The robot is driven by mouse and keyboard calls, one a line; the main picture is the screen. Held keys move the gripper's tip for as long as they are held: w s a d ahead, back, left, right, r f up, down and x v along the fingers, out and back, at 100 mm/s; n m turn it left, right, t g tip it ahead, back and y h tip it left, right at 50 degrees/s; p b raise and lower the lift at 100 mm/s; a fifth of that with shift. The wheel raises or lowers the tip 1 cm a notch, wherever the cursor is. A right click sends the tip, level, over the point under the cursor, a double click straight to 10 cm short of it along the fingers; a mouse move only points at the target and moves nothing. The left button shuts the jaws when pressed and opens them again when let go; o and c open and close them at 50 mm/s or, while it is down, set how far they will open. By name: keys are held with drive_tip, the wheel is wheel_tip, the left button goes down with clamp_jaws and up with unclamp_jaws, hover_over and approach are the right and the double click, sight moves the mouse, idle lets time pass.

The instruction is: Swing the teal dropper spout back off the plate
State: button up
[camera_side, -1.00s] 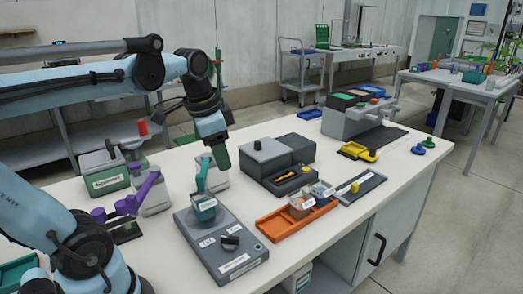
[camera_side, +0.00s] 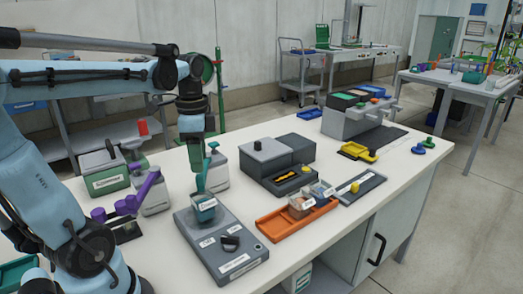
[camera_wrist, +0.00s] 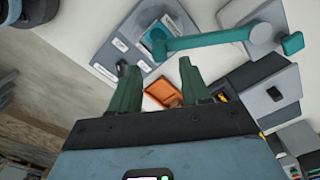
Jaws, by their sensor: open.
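The teal dropper spout (camera_side: 202,176) stands on a pale bottle-like base (camera_side: 217,172), its outer end over the grey plate (camera_side: 246,266). In the wrist view the teal spout (camera_wrist: 212,40) runs across the top, with its outer end above the grey plate (camera_wrist: 108,57) and a teal tab (camera_wrist: 292,43) at the other end. A labelled teal cup (camera_side: 204,208) sits on the plate under the spout. My gripper (camera_side: 196,160) is open and empty, with dark green fingers just above and behind the spout. In the wrist view my fingers (camera_wrist: 157,75) are below the spout, apart from it.
A purple lever (camera_side: 145,187) and a green box (camera_side: 105,178) stand to the left. A dark grey box (camera_side: 290,148) is to the right, with an orange tray (camera_side: 270,226) in front of it.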

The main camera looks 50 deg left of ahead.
sight(201, 175)
drive_tip(key=shift+f, duration=2.05)
drive_tip(key=shift+c, duration=0.2)
clamp_jaws()
